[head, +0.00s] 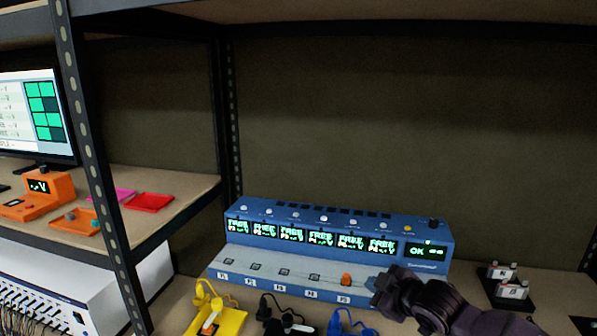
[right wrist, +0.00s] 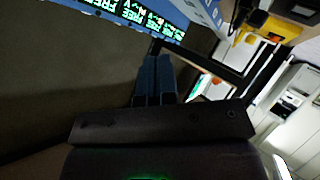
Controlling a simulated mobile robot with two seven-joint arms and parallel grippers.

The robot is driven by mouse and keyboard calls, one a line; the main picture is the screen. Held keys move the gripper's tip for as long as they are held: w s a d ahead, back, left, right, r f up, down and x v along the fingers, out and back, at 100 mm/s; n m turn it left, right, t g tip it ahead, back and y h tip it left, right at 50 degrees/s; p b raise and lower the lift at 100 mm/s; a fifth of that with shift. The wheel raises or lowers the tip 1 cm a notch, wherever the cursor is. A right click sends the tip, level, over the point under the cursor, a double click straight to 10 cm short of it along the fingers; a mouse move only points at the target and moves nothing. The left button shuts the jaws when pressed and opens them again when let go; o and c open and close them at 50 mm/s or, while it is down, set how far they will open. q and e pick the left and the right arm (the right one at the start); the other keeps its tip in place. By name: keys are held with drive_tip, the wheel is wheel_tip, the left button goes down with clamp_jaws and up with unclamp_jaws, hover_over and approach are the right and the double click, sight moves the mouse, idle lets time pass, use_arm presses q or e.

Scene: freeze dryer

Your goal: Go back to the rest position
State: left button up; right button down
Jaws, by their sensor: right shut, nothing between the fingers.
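My right gripper (head: 376,285) is at the lower right of the head view, in front of the right end of a blue multi-slot device (head: 335,235). It is dark, and its fingertips are close to the device's front ledge; I cannot tell whether they touch it. The right wrist view shows the two blue-grey fingers of this gripper (right wrist: 155,62) pressed together with nothing between them. The blue device (right wrist: 208,10) also shows at the top of that view, with its green displays. My left gripper is in neither view.
A dark metal shelf post (head: 85,150) stands at the left. A yellow holder (head: 215,315) and black and blue cabled items sit before the device. A black stand with white-labelled blocks (head: 512,290) is at the right. An orange device (head: 38,195) and coloured trays lie on the left shelf.

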drive_tip(key=s+d+f+m+t, duration=0.1)
drive_tip(key=s+f+m, duration=0.1)
drive_tip(key=s, duration=0.1)
drive_tip(key=s+d+f+m+t, duration=0.1)
drive_tip(key=s+f+m, duration=0.1)
drive_tip(key=s+f, duration=0.1)
drive_tip(key=s+d+f+m+t+h, duration=0.1)
drive_tip(key=s+f+m, duration=0.1)
drive_tip(key=s, duration=0.3)
drive_tip(key=shift+s+d+f, duration=0.1)
drive_tip(key=shift+s+f, duration=0.05)
drive_tip(key=shift+f, duration=0.3)
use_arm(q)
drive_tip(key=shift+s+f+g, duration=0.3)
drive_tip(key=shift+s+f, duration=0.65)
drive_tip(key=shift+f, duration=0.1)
use_arm(e)
drive_tip(key=s+d+f+m+g+h, duration=0.1)
drive_tip(key=s+d+f+m+h, duration=0.1)
drive_tip(key=s+f, duration=0.5)
drive_tip(key=s+d+f+m+g+h, duration=0.2)
drive_tip(key=s+d+f, duration=0.3)
drive_tip(key=s, duration=1)
wheel_tip(320, 180, down, 3)
drive_tip(key=shift+s+d+r+m+h, duration=0.1)
drive_tip(key=shift+s+d+m+h, duration=0.3)
drive_tip(key=shift+m, duration=0.5)
